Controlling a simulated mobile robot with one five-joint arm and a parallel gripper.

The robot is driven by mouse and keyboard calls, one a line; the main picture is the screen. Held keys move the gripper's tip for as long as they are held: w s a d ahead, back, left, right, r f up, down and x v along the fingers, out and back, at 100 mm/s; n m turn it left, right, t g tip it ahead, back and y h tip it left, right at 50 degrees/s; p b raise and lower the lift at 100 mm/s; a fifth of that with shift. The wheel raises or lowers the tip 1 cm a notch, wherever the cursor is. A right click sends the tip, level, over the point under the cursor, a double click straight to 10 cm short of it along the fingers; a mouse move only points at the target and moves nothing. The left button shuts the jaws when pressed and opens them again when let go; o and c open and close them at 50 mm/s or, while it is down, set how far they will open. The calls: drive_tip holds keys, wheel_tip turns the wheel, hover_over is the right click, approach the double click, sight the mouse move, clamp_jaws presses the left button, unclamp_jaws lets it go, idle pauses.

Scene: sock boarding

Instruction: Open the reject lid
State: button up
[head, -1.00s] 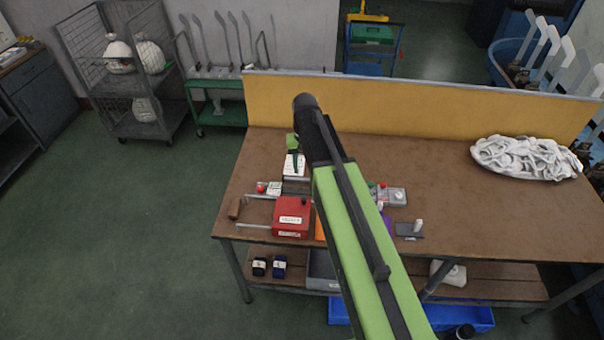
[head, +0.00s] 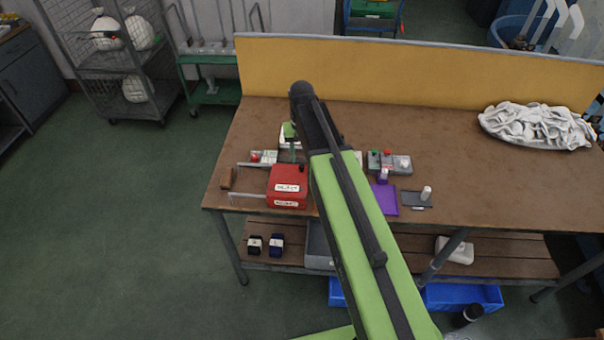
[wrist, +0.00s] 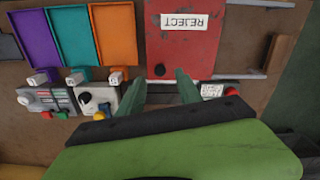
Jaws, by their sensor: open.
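The red reject box (head: 287,180) stands on the workbench left of my arm in the head view, and its lid looks closed. In the wrist view its red lid (wrist: 205,50) is at top centre, with an upside-down REJECT label and a small black knob (wrist: 160,70) near the edge closest to me. My gripper (wrist: 160,82) is open and empty, its two green fingers apart on either side of the knob's line. I cannot tell their height over the lid. In the head view my gripper (head: 292,147) shows just behind the box, partly hidden by the arm.
Purple (wrist: 36,42), teal (wrist: 70,38) and orange (wrist: 114,35) trays lie beside the box. A control box with buttons (head: 390,162) and a dark plate (head: 416,199) are right of my arm. A heap of white socks (head: 535,126) lies far right. Metal rods and a wooden block (head: 227,178) are left.

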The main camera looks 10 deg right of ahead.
sight(302, 166)
wheel_tip(302, 166, down, 4)
drive_tip(key=b, duration=0.2)
drive_tip(key=shift+f+b, duration=0.25)
drive_tip(key=shift+b, duration=0.15)
drive_tip(key=shift+r, duration=0.1)
clamp_jaws()
idle(0.9)
